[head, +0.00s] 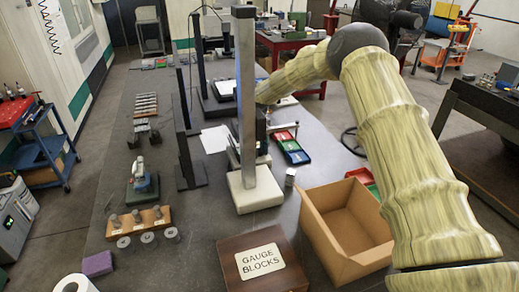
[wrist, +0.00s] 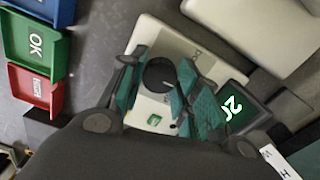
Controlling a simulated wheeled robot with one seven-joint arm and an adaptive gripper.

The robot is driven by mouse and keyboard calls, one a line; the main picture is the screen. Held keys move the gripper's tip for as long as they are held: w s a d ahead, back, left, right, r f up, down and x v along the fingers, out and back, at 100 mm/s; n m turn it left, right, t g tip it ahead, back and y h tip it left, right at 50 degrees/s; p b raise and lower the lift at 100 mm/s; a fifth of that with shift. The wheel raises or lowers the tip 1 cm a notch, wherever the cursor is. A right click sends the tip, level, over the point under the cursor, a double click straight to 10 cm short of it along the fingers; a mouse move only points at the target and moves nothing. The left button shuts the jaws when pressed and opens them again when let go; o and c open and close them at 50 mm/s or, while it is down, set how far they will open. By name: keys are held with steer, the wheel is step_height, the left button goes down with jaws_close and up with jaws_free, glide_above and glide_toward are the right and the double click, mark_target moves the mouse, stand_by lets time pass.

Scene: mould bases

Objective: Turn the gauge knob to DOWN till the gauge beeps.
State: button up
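In the wrist view a round black knob (wrist: 159,75) sits on the pale front of the gauge (wrist: 150,105). My gripper (wrist: 162,62) has its teal fingers on either side of the knob, and a narrow strip of pale face seems to show between them and it. A small green button (wrist: 154,120) lies below the knob. A dark display (wrist: 233,105) with bright green digits is at the right, partly covered by a finger. In the head view the gauge's steel column (head: 245,90) stands on a pale base (head: 256,190); my arm hides the knob and gripper.
Colored trays (head: 291,147) lie right of the column; a green one labelled OK (wrist: 35,42) and a red one (wrist: 35,88) show in the wrist view. A cardboard box (head: 315,225) and a gauge blocks case (head: 230,258) stand in front. A dark stand (head: 187,150) is left.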

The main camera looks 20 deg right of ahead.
steer(key=shift+d, duration=0.1)
steer(key=shift+c, duration=1.1)
